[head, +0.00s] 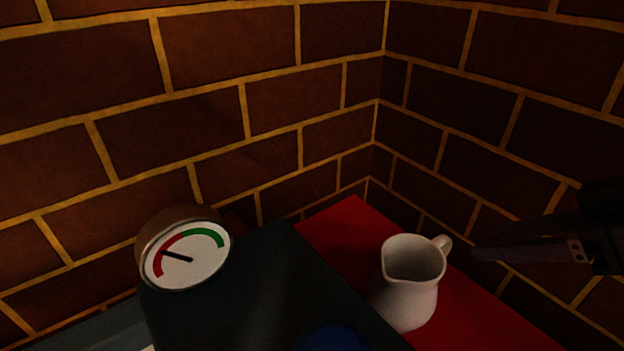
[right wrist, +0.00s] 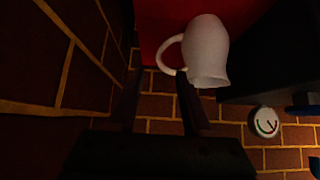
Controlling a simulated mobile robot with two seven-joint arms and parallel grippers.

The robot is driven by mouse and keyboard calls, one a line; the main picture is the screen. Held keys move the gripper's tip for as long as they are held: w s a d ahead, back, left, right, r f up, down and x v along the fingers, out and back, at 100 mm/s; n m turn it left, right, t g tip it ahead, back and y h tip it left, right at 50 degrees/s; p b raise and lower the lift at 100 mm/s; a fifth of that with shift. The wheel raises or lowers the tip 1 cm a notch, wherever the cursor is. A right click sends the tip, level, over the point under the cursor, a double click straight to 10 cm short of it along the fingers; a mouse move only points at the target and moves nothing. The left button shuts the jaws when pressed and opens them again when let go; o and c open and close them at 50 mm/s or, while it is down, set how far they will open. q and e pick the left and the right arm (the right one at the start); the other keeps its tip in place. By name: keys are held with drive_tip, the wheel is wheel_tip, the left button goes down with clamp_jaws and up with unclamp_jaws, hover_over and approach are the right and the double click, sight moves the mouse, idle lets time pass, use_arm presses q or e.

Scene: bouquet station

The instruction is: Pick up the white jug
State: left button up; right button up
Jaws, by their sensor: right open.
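The white jug (head: 408,285) stands upright on a red surface (head: 345,232) at the lower right of the head view, with its handle towards the right. My right gripper (head: 478,254) comes in from the right edge, just right of the handle. In the right wrist view the jug (right wrist: 207,50) shows at the top, its handle near the fingertips. My right gripper (right wrist: 158,75) is open there, its two dark fingers apart with nothing clearly between them. My left gripper is not in view.
A dark box (head: 240,300) stands directly left of the jug. A round gauge (head: 187,257) with a red and green scale sits at its left. A dark blue round thing (head: 332,338) shows at the bottom edge. Brick walls (head: 300,100) meet in a corner close behind.

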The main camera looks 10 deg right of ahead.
sight(444, 250)
use_arm(q)
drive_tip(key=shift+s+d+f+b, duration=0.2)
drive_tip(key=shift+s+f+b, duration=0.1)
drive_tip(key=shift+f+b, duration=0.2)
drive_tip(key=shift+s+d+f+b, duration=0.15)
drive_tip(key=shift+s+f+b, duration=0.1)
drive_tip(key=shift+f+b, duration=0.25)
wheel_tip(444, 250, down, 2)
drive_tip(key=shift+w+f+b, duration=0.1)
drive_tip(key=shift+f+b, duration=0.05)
drive_tip(key=shift+b, duration=0.75)
use_arm(e)
drive_tip(key=x, duration=0.8)
drive_tip(key=shift+d+f, duration=0.1)
drive_tip(key=shift+f, duration=0.45)
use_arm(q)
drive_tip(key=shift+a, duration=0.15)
use_arm(e)
drive_tip(key=shift+w+f, duration=0.25)
drive_tip(key=shift+w, duration=0.15)
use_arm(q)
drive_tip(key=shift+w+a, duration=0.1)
use_arm(e)
drive_tip(key=c, duration=0.8)
drive_tip(key=shift+s, duration=0.1)
